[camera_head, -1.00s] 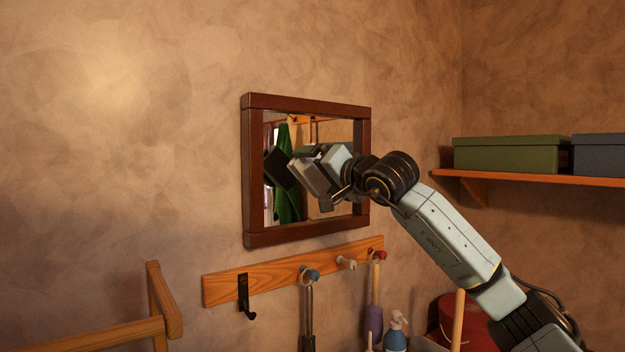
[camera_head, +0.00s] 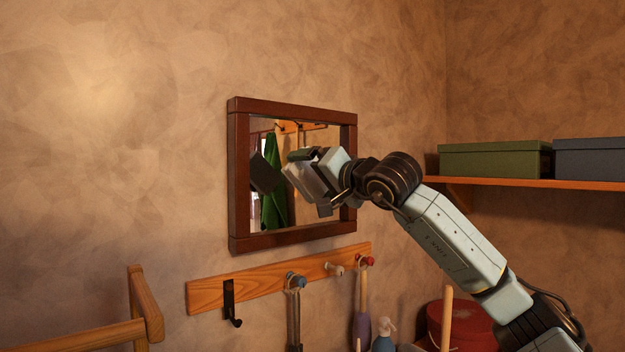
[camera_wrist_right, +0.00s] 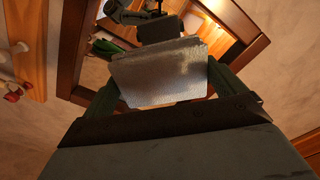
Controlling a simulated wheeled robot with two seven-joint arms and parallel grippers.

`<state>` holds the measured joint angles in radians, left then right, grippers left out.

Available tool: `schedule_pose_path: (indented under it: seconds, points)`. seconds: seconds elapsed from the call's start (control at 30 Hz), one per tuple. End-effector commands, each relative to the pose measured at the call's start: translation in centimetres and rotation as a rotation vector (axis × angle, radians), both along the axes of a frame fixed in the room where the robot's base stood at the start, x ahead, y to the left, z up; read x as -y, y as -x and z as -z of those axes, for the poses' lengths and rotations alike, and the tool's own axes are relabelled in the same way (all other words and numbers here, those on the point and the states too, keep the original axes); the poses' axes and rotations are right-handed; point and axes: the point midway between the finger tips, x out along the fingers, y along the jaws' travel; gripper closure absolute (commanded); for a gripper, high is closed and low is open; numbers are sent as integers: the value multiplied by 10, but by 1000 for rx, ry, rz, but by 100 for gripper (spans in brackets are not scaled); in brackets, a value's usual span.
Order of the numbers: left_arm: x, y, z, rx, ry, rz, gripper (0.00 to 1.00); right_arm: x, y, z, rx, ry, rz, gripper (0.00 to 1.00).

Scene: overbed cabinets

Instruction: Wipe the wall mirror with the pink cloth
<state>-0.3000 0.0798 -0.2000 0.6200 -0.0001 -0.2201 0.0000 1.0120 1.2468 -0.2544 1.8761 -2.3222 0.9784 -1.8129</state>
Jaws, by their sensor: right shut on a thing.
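The wall mirror (camera_head: 288,240) has a dark reddish-brown frame and hangs upright on the wall, centre of the head view; its frame also shows in the right wrist view (camera_wrist_right: 72,50). My right gripper (camera_head: 318,172) is in front of the mirror's right half, shut on a grey, textured, flat cloth-like pad (camera_wrist_right: 160,76). The pad shows no pink here. Its dark reflection in the glass stands apart from it to the left in the head view, so a gap seems to lie between pad and glass. My left gripper is out of view.
A wooden peg rail (camera_head: 207,295) with hanging tools and a black hook runs below the mirror. At right, a shelf (camera_head: 500,181) bears a green box (camera_head: 495,160) and a blue-grey box (camera_head: 590,158). A wooden frame (camera_head: 148,305) stands lower left. The wall left of the mirror is bare.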

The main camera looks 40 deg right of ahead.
Motion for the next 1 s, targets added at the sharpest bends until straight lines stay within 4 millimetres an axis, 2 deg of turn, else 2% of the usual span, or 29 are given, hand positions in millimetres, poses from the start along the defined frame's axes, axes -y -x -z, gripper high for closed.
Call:
schedule_pose_path:
  seconds: [0.43, 1.0]
  points:
    - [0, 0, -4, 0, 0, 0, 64, 1, -7, 1, 0, -2, -1, 23]
    - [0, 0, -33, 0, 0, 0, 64, 7, -62, 17, 0, -1, 1, 23]
